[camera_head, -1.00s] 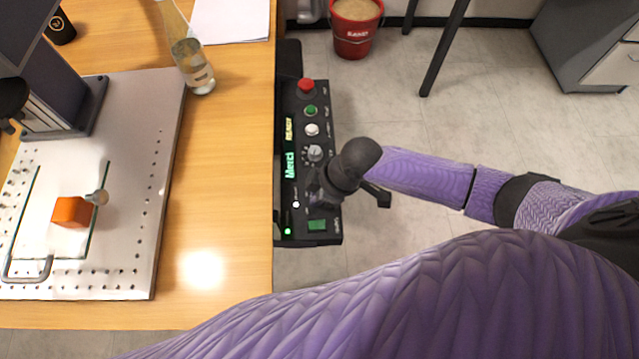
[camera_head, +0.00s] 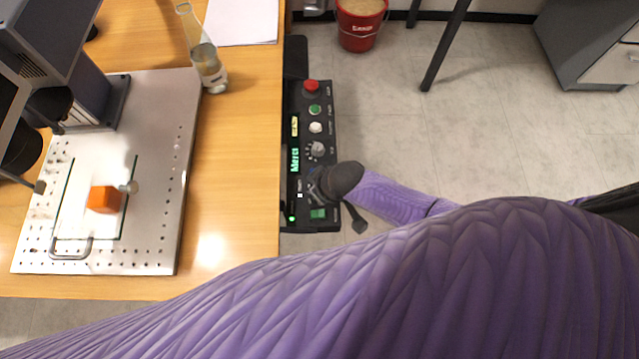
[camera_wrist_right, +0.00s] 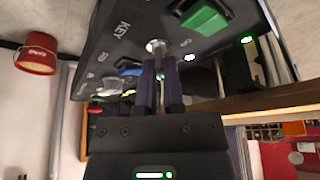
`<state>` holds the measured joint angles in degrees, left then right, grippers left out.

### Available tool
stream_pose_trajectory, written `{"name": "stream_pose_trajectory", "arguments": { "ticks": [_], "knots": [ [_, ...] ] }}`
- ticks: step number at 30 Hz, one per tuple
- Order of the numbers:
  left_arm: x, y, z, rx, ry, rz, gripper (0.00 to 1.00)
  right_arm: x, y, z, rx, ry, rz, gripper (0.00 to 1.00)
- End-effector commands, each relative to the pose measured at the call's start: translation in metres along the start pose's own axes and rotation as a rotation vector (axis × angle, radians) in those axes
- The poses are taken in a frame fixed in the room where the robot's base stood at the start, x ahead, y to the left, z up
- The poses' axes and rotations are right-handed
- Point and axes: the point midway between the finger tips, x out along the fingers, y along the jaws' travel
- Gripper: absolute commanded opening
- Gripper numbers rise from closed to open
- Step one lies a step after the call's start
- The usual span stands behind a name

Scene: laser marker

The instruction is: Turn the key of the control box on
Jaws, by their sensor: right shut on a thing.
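The black control box (camera_head: 330,103) is at the right edge of the wooden table. Its key switch (camera_wrist_right: 156,45), a silver round lock beside the printed word KEY, shows in the right wrist view. My right gripper (camera_wrist_right: 160,78) is shut on the key, with its fingertips right at the lock. The fingers hide most of the key, so its exact angle cannot be told. In the head view my right gripper (camera_head: 320,187) is over the lower part of the panel, and my dark wrist covers the key. My left gripper cannot be made out.
The panel has a red button (camera_head: 312,86), a green button (camera_head: 315,109), a white button (camera_head: 315,127) and a knob (camera_head: 318,148). The laser marker's plate (camera_head: 150,190) holds an orange block (camera_head: 103,199). A bottle (camera_head: 208,66) and a red bucket (camera_head: 357,33) stand farther back.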

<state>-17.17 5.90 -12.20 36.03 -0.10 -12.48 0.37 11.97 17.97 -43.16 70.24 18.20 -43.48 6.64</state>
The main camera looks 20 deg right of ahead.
Motion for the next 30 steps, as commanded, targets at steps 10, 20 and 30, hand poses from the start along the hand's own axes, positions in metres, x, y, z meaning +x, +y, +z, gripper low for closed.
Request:
{"name": "stream_pose_trajectory", "arguments": {
  "ticks": [10,20,30],
  "knots": [
    [-0.002,0.001,0.004,0.001,-0.008,0.001,0.0,0.0,-0.001,0.0,0.014,0.001,0.004,0.0],
    [-0.002,0.001,0.006,0.001,-0.011,0.001,0.0,0.0,0.0,-0.001,0.013,0.001,0.004,0.46],
    [-0.011,0.0,0.004,0.002,-0.008,-0.001,0.0,-0.011,0.0,-0.002,0.012,0.001,0.006,0.46]
  ]
}}
